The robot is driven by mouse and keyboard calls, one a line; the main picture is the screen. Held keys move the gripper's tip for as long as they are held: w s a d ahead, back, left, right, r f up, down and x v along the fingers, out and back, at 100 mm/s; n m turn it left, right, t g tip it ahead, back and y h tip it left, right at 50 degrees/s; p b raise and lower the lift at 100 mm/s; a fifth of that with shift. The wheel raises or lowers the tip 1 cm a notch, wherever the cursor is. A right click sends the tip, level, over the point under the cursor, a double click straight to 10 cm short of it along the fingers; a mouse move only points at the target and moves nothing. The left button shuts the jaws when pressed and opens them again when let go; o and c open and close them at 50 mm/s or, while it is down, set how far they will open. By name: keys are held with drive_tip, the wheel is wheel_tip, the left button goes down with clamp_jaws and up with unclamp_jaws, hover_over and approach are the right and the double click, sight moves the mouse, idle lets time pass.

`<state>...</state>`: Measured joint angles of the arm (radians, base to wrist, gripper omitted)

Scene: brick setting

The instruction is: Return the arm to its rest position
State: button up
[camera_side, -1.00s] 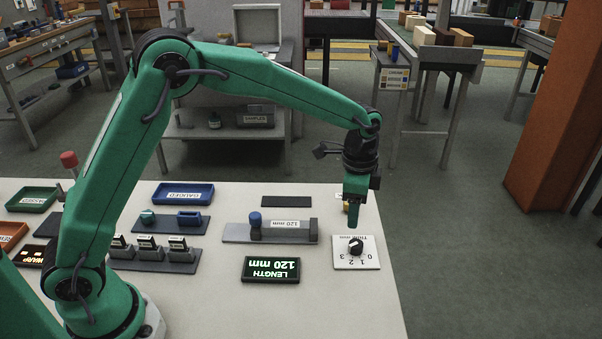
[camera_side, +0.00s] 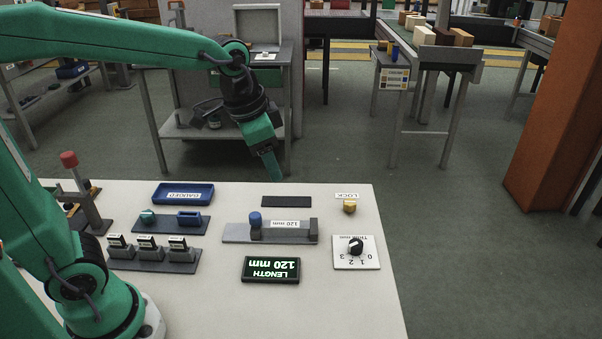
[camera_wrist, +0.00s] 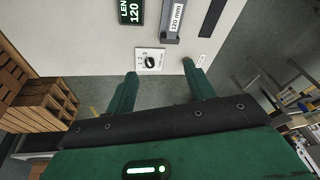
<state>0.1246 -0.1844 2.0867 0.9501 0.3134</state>
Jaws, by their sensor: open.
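My green arm reaches in from the left in the side view. My gripper (camera_side: 272,168) hangs above the far edge of the white table (camera_side: 330,300), clear of everything on it. In the wrist view my gripper (camera_wrist: 160,84) shows two green fingers spread apart with nothing between them. The thickness dial (camera_side: 356,247), a black knob on a white plate, stands at the table's right side. It also shows in the wrist view (camera_wrist: 150,61), beyond the fingertips. The brass LOCK button (camera_side: 349,206) stands behind the dial.
A length gauge (camera_side: 285,228) with a blue knob and a lit display (camera_side: 271,269) reading 120 mm lie mid-table. A blue tray (camera_side: 184,193), several small stamps (camera_side: 148,250) and a red-topped lever (camera_side: 78,180) stand to the left. The table's front right is bare.

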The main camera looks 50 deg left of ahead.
drive_tip(key=s+a+n+t, duration=0.2)
drive_tip(key=s+a+n, duration=0.2)
drive_tip(key=s, duration=0.8)
drive_tip(key=shift+s+a+f+n, duration=0.25)
drive_tip(key=shift+s+n, duration=0.15)
drive_tip(key=shift+n, duration=0.1)
